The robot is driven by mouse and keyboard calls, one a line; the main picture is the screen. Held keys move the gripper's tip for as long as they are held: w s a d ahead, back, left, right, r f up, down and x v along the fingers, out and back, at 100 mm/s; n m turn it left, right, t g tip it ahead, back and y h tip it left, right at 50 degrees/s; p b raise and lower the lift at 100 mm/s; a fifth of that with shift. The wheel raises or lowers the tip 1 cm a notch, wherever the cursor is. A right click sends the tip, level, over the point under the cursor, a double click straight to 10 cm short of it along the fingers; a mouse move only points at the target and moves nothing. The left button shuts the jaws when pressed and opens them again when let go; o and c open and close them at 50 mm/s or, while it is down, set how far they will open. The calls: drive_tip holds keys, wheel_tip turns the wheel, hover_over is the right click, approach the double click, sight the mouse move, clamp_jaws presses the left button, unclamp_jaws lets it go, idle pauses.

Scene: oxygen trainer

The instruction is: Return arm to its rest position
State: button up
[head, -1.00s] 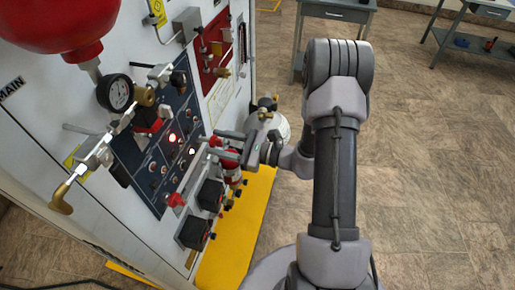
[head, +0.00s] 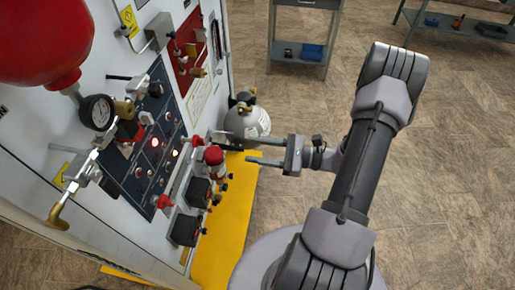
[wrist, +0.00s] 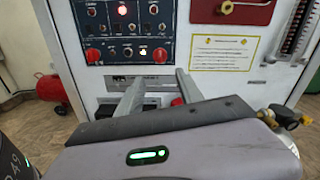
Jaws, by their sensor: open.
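My gripper (head: 256,149) is open and empty in the head view, its two fingers pointing left toward the trainer panel (head: 105,65). It is apart from the panel, over the right edge of the yellow base strip. In the wrist view the two fingers (wrist: 155,95) are spread and point at the panel front with nothing between them. My arm runs from the lower middle up to the right in the head view.
The panel carries a red tank (head: 45,40), a gauge (head: 97,112), a dark control plate (head: 150,140) and red knobs. A white cylinder (head: 248,122) stands behind my gripper. A yellow base strip (head: 230,215) lies below. Tables (head: 304,40) stand at the back. Floor at right is clear.

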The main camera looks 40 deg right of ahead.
drive_tip(key=s+a+r+n+g+h, duration=0.1)
drive_tip(key=s+a+r+n+g, duration=0.2)
drive_tip(key=a+r+n+g, duration=0.3)
drive_tip(key=s+a+r+n+g+h, duration=0.2)
drive_tip(key=s+a+r+n+g, duration=0.15)
drive_tip(key=a+n+g, duration=0.4)
drive_tip(key=s+a+r+n+t+h, duration=0.2)
drive_tip(key=r+n+t+h, duration=0.1)
drive_tip(key=r+h, duration=0.1)
drive_tip(key=s+a+r+n+t+h, duration=0.2)
drive_tip(key=s+r+n+t+h, duration=0.1)
drive_tip(key=r, duration=0.3)
drive_tip(key=shift+h, duration=0.4)
drive_tip(key=shift+r+n+t, duration=0.15)
drive_tip(key=shift+n+t, duration=0.1)
